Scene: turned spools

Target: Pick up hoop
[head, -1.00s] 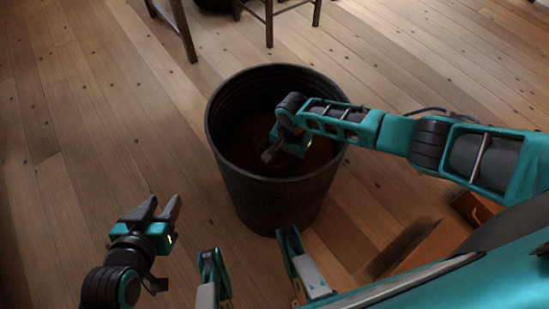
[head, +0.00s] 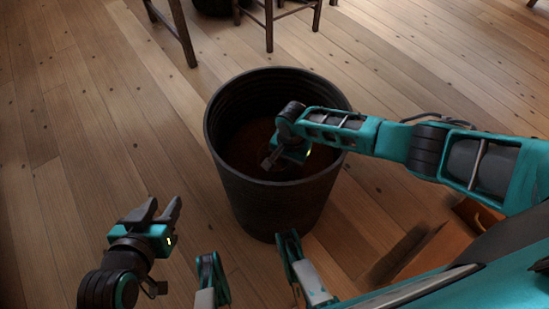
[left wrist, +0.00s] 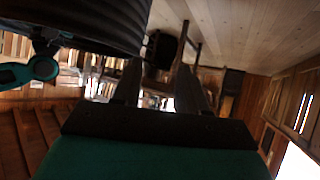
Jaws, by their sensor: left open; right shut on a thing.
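I cannot make out a hoop in any view. A large dark ribbed bin (head: 270,205) stands on the floor in the middle of the head view. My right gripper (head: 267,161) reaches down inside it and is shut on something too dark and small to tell. Brown material (head: 246,152) shows at the bottom of the bin. My left gripper (head: 163,206) is open and empty, outside the bin at its lower left. In the left wrist view its two fingers (left wrist: 158,84) stand apart with nothing between them.
Dark wooden chair or stool legs (head: 269,25) stand beyond the bin. A brown wooden piece (head: 432,247) lies at the lower right, partly behind my body. The plank floor (head: 90,130) left of the bin is clear. The bin wall surrounds my right gripper.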

